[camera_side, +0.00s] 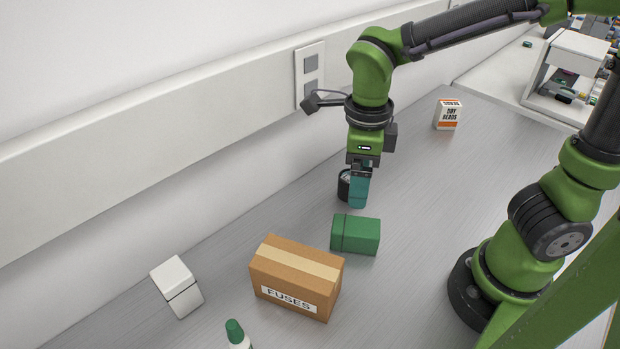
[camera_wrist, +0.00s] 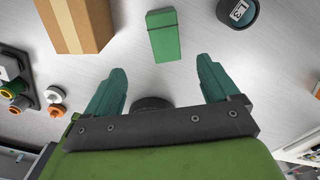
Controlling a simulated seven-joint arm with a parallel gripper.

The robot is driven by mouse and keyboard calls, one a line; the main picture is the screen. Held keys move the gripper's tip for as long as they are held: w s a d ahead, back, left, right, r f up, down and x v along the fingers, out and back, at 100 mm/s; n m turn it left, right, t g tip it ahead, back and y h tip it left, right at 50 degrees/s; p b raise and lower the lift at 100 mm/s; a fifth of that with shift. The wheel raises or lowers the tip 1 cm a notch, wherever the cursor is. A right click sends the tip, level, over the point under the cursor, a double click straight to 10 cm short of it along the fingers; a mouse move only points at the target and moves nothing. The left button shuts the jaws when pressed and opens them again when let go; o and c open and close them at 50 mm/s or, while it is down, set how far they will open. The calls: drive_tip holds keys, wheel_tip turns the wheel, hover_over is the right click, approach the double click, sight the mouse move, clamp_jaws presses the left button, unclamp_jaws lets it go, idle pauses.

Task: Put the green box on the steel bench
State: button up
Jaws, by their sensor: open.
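The green box (camera_side: 355,235) lies on the grey steel bench (camera_side: 425,185), between the fuses carton and my gripper. It also shows in the wrist view (camera_wrist: 163,36), ahead of the fingertips and roughly centred between them. My gripper (camera_side: 359,200) points down above the bench, behind the green box in the side view. In the wrist view its two teal fingers (camera_wrist: 160,78) are spread wide with nothing between them. The gripper and the green box look apart.
A brown fuses carton (camera_side: 296,278) stands close to the green box. A dark round container (camera_side: 344,186) is right beside my gripper. A white box (camera_side: 177,287), a green-capped bottle (camera_side: 235,334) and a dry beads box (camera_side: 448,115) stand farther off. The bench right of the green box is clear.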

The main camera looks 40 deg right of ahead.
sight(356, 225)
wheel_tip(356, 225, down, 10)
drive_tip(key=shift+d+f, duration=0.3)
drive_tip(key=shift+f, duration=1.1)
drive_tip(key=shift+d+f, duration=0.2)
drive_tip(key=shift+f, duration=1.1)
drive_tip(key=c, duration=1.2)
wheel_tip(356, 225, up, 9)
drive_tip(key=shift+r, duration=0.1)
drive_tip(key=shift+c, duration=0.2)
drive_tip(key=shift+r+n, duration=0.3)
drive_tip(key=shift+s+r+n, duration=0.15)
drive_tip(key=shift+r+n, duration=0.05)
drive_tip(key=shift+n, duration=1)
drive_tip(key=n, duration=0.4)
drive_tip(key=shift+w+a+r, duration=0.1)
drive_tip(key=shift+w+r, duration=0.15)
drive_tip(key=shift+r, duration=0.1)
drive_tip(key=w+d+r+n, duration=0.3)
drive_tip(key=w+d+n, duration=0.1)
drive_tip(key=n, duration=0.7)
drive_tip(key=w+d+r+n, duration=0.4)
drive_tip(key=w+n, duration=0.1)
drive_tip(key=n, duration=0.6)
drive_tip(key=shift+w+d, duration=0.3)
drive_tip(key=shift+d, duration=0.05)
